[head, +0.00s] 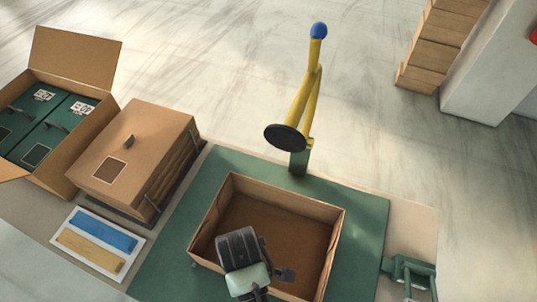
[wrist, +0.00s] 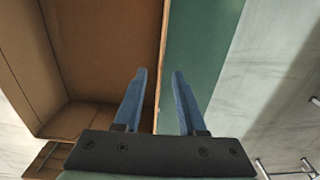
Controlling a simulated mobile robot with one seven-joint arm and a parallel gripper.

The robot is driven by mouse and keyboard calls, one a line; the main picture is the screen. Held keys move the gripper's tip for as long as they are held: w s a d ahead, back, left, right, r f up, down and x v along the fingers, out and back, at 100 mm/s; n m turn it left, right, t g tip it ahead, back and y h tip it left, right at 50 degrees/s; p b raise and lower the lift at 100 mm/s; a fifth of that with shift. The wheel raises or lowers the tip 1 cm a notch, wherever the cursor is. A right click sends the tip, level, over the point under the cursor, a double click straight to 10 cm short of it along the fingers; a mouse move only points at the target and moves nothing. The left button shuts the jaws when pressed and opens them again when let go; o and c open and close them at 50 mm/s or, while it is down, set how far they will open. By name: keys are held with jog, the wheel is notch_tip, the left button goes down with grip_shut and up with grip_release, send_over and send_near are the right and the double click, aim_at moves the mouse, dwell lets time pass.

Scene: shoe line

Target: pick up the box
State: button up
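An open, empty-looking brown box (head: 335,240) stands on a green mat (head: 366,222) in the head view. My gripper (head: 240,250) is over the box's near left part and hides some of its floor and near wall. In the wrist view my gripper (wrist: 160,74) has its two blue fingers apart with nothing clamped. The box (wrist: 105,45) fills the left there, and its wall edge runs up between the fingers. The left finger is on the inner side and the right one is over the mat (wrist: 195,60). I cannot tell how deep the fingertips reach.
A closed brown carton (head: 125,150) and an open carton (head: 88,60) with green boxes stand left. A card with blue and yellow strips (head: 98,240) lies near them. A yellow jointed stand (head: 305,95) rises behind the box; a green fixture (head: 410,270) is right.

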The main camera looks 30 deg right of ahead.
notch_tip(320, 180, down, 7)
jog(key=shift+s+f, duration=0.1)
jog(key=shift+f, duration=0.05)
dwell(0.4)
grip_shut()
dwell(1.3)
